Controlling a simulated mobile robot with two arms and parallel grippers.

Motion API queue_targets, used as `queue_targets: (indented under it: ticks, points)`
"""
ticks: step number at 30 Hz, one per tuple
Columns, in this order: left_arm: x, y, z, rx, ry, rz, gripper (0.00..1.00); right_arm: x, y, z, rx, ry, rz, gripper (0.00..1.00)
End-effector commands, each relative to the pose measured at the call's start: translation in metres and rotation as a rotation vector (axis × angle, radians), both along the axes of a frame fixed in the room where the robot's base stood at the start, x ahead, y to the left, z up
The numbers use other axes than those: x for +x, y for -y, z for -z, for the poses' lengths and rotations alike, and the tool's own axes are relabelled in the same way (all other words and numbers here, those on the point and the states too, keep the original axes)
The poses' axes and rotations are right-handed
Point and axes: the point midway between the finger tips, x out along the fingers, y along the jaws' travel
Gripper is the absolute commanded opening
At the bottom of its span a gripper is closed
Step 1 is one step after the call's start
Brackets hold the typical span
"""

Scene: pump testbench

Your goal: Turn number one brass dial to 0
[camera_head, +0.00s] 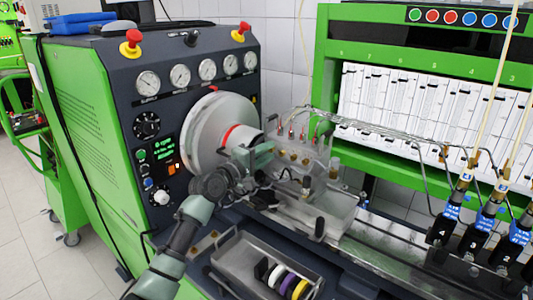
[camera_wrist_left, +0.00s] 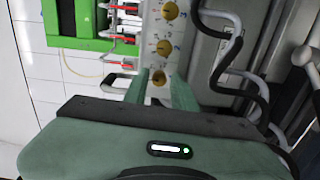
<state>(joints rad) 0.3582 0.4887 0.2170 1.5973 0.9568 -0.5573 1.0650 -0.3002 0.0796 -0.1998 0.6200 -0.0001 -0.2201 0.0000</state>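The pump block (camera_head: 318,160) carries a row of small brass dials (camera_head: 294,157) on its face. In the left wrist view three brass dials show in a line: a far one (camera_wrist_left: 170,11), a middle one (camera_wrist_left: 163,47) and the nearest one (camera_wrist_left: 158,76). Small marks surround them, too small to read surely. My left gripper (camera_head: 272,153) reaches the block from the left. In the left wrist view its two green fingers (camera_wrist_left: 159,82) are apart, with the nearest dial showing between their tips. I cannot tell whether they touch it. My right gripper is not in view.
A large grey flywheel (camera_head: 213,130) stands left of the block, by the gauge panel (camera_head: 190,80). Metal pipes (camera_head: 380,128) run above to the right. A metal tray (camera_head: 244,258) with coloured rings lies in front. Blue-labelled injectors (camera_head: 447,222) stand at the right.

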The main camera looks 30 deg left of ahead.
Motion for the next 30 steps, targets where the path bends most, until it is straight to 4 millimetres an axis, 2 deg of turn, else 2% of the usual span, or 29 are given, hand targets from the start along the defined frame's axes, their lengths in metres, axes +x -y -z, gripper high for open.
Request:
queue_targets:
  ticks: [5, 12, 18, 30]
  points:
    - [-0.008, -0.001, 0.002, 0.0, -0.001, 0.0, 0.26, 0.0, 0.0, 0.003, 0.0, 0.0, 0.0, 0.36]
    - [-0.048, -0.004, 0.003, 0.003, -0.001, -0.001, 0.26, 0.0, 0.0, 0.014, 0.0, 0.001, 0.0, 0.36]
    - [-0.073, -0.006, 0.001, 0.001, -0.001, 0.0, 0.26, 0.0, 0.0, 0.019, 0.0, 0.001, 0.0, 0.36]
    - [-0.078, -0.006, -0.001, 0.0, 0.0, 0.0, 0.26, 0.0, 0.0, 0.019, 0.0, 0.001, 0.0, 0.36]
